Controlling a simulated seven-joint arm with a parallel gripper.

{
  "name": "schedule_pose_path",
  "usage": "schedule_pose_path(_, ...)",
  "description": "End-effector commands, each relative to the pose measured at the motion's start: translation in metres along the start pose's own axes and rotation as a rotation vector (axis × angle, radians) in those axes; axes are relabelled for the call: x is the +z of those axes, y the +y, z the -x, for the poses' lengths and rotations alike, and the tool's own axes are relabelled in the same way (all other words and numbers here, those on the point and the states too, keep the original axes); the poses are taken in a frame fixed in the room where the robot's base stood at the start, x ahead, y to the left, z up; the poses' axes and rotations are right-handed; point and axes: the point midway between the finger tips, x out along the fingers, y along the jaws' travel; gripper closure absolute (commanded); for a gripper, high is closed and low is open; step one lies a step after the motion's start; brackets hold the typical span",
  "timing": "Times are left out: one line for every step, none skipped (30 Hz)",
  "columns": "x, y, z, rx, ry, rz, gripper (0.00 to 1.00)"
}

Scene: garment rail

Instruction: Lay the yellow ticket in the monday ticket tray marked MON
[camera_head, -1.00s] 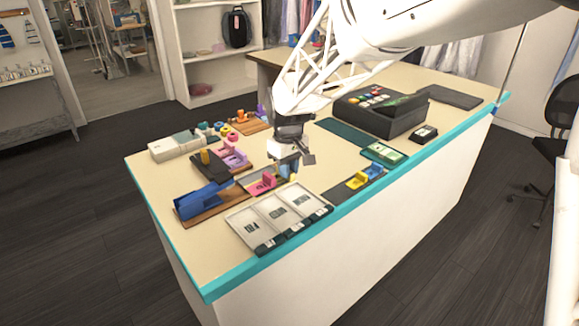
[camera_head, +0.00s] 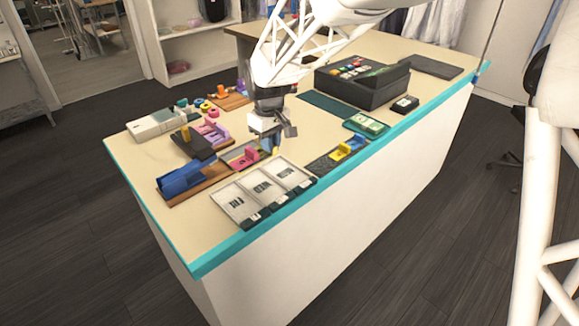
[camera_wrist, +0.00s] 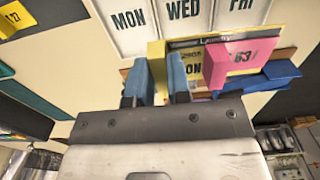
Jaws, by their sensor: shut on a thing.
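My gripper (camera_wrist: 160,82) is shut on the yellow ticket (camera_wrist: 157,66), which shows as a narrow strip between its two blue fingers in the wrist view. The fingers hide much of the ticket. In the head view my gripper (camera_head: 274,147) is above the counter, beside the pink ticket and behind the tray row. The MON tray (camera_wrist: 128,20) is a pale, shallow tray at the left of the row in the wrist view, just beyond the fingers. It is the right-hand tray (camera_head: 289,173) in the head view. It looks empty.
The WED tray (camera_wrist: 183,14) and FRI tray (camera_wrist: 235,12) adjoin it. A pink ticket (camera_wrist: 240,58) stands close to my fingers. A rack holding another yellow ticket (camera_head: 341,153) and a blue one is right of the trays. A blue object (camera_head: 186,178) stands on a wooden board at left.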

Motion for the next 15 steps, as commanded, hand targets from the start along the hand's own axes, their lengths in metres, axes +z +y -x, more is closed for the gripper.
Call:
schedule_pose_path(0.0, 0.0, 0.0, 0.0, 0.0, 0.0, 1.0)
schedule_pose_path(0.0, 0.0, 0.0, 0.0, 0.0, 0.0, 1.0)
schedule_pose_path(-0.0001, 0.0001, 0.0, 0.0, 0.0, 0.002, 1.0)
schedule_pose_path(-0.0002, 0.0002, 0.0, 0.0, 0.0, 0.003, 1.0)
schedule_pose_path(-0.0003, 0.0003, -0.0001, 0.0, 0.0, 0.006, 1.0)
schedule_pose_path(-0.0005, 0.0006, -0.0001, 0.0, 0.0, 0.012, 1.0)
schedule_pose_path(-0.0008, 0.0008, -0.0002, 0.0, 0.0, 0.019, 1.0)
schedule_pose_path(-0.0011, 0.0012, -0.0002, 0.0, 0.0, 0.026, 1.0)
schedule_pose_path(-0.0016, 0.0017, -0.0003, 0.0, 0.0, 0.038, 1.0)
schedule_pose_path(-0.0021, 0.0022, -0.0005, 0.0, 0.0, 0.051, 1.0)
schedule_pose_path(-0.0027, 0.0028, -0.0006, 0.0, 0.0, 0.064, 1.0)
schedule_pose_path(-0.0035, 0.0037, -0.0008, 0.0, 0.0, 0.085, 1.0)
schedule_pose_path(-0.0043, 0.0045, -0.0009, 0.0, 0.0, 0.103, 1.0)
schedule_pose_path(-0.005, 0.0054, -0.001, 0.0, 0.0, 0.124, 1.0)
schedule_pose_path(-0.0062, 0.0066, -0.0012, 0.0, 0.0, 0.153, 1.0)
